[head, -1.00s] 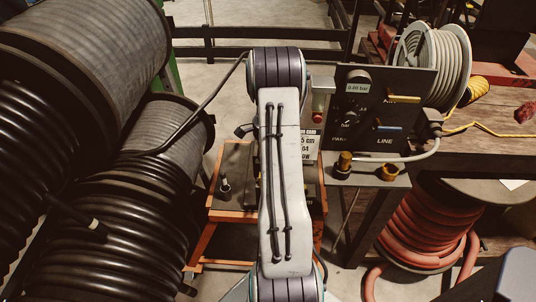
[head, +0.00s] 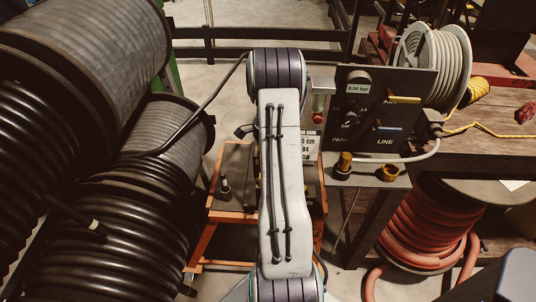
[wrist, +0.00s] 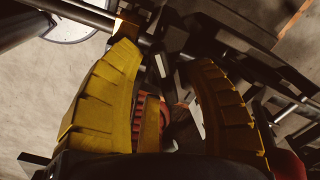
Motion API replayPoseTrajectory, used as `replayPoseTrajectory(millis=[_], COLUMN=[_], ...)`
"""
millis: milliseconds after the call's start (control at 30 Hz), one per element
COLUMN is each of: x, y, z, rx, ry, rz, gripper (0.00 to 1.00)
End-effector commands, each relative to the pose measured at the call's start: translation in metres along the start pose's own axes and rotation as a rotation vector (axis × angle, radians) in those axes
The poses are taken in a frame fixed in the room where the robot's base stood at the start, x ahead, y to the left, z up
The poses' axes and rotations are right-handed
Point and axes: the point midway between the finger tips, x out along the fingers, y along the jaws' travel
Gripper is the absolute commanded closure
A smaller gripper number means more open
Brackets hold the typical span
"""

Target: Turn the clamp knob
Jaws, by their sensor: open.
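My gripper (wrist: 166,58) shows in the wrist view as two yellow ribbed fingers standing apart. Dark metal parts and rods lie beyond the fingertips. In the head view my arm's pale link hides the gripper and most of the machine behind it. A dark handle (head: 243,131) sticks out left of the arm.
Black hose reels (head: 165,140) fill the left. An orange-framed stand (head: 238,216) is below the arm. A red hose coil (head: 425,225) lies under the wooden bench (head: 490,160).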

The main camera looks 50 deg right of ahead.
Motion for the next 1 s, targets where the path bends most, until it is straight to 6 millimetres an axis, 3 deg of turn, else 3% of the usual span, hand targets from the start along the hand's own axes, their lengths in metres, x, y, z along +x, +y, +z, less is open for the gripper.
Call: replayPoseTrajectory(millis=[167, 700, 1000], x=[-0.008, -0.092, -0.117], y=[-0.001, -0.001, 0.0], z=[-0.001, 0.0, 0.0], rx=[0.0, 0.0, 0.0], ry=[0.002, 0.002, 0.001], rz=[-0.003, -0.004, -0.001], gripper=[0.52, 0.52, 0.52])
